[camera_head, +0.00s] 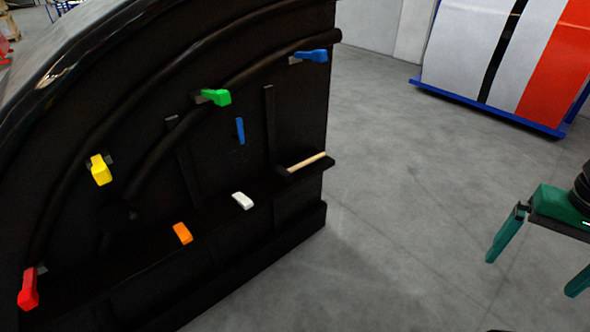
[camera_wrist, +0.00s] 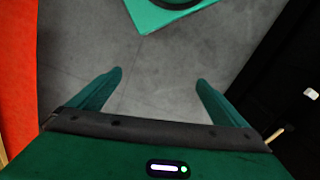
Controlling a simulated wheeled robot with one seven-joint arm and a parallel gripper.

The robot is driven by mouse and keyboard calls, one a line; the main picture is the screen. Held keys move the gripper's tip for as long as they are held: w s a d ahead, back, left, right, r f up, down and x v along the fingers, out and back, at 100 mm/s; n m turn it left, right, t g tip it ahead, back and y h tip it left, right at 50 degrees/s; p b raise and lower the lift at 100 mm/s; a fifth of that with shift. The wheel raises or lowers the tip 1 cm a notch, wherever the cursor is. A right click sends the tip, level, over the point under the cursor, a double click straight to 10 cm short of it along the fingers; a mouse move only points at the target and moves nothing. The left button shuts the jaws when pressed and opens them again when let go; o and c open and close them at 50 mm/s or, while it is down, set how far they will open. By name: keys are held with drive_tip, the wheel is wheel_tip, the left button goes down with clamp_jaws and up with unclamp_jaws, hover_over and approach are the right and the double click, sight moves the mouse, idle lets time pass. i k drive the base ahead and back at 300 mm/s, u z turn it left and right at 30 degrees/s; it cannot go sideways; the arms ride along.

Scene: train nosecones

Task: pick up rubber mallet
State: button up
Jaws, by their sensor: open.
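The rubber mallet (camera_head: 307,161) shows as a pale wooden handle on a small dark ledge at the right end of the black nosecone panel. Its dark head cannot be told apart from the black ledge. A pale stick that looks like the handle (camera_wrist: 273,136) shows at the right in the wrist view. My green gripper (camera_head: 530,277) is at the lower right of the head view, well to the right of the mallet. Its two fingers, also in the wrist view (camera_wrist: 160,76), are wide apart with nothing between them.
The black nosecone (camera_head: 230,190) carries several coloured handles, including a white one (camera_head: 243,201) and an orange one (camera_head: 182,233). A white and red panel (camera_head: 500,50) on a blue base stands at the back right. Grey floor (camera_head: 400,180) between them is clear.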

sight(285, 175)
drive_tip(key=i, duration=2)
drive_tip(key=z, duration=0.25)
